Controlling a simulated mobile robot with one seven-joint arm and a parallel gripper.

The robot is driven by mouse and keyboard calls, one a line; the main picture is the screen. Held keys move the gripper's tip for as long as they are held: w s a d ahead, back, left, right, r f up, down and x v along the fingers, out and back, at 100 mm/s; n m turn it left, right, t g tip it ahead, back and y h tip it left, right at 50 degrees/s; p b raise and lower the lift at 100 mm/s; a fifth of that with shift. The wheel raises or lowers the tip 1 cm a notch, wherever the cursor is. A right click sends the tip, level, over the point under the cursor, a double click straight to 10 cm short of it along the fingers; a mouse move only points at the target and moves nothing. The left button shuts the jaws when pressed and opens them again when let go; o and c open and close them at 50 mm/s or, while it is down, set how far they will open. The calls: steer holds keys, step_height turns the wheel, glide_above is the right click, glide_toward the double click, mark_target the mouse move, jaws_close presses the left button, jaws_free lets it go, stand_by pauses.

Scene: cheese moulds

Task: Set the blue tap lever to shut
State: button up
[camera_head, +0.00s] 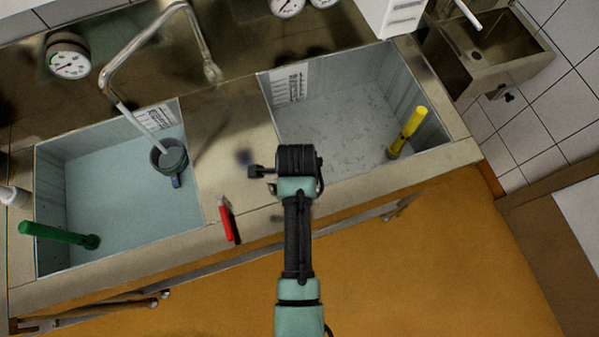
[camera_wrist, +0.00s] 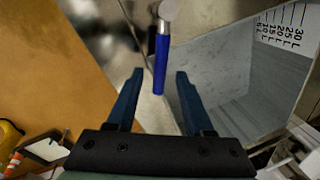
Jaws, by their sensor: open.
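The blue tap lever (camera_wrist: 161,66) shows in the wrist view as a straight blue handle, running down from a pale grey pivot (camera_wrist: 167,10) at the top. It lies over the metal rim beside a basin. My gripper (camera_wrist: 160,74) is open, with one blue finger on each side of the lever in this view. I see no contact, and how deep the lever sits between the fingers cannot be told. In the head view my gripper (camera_head: 297,160) is over the front rim of the right basin; its fingers and the blue lever are not clearly visible there.
A red lever (camera_head: 228,220) is on the front rim left of my arm. The left basin (camera_head: 110,170) holds a green-handled rod (camera_head: 60,235) and a grey jug (camera_head: 172,158) under the spout. The right basin (camera_head: 345,115) holds a yellow-handled rod (camera_head: 407,132). Orange floor (camera_head: 420,270) lies in front.

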steer(key=shift+w+f, duration=0.15)
steer(key=shift+f, duration=0.65)
jaws_close()
stand_by(1.0)
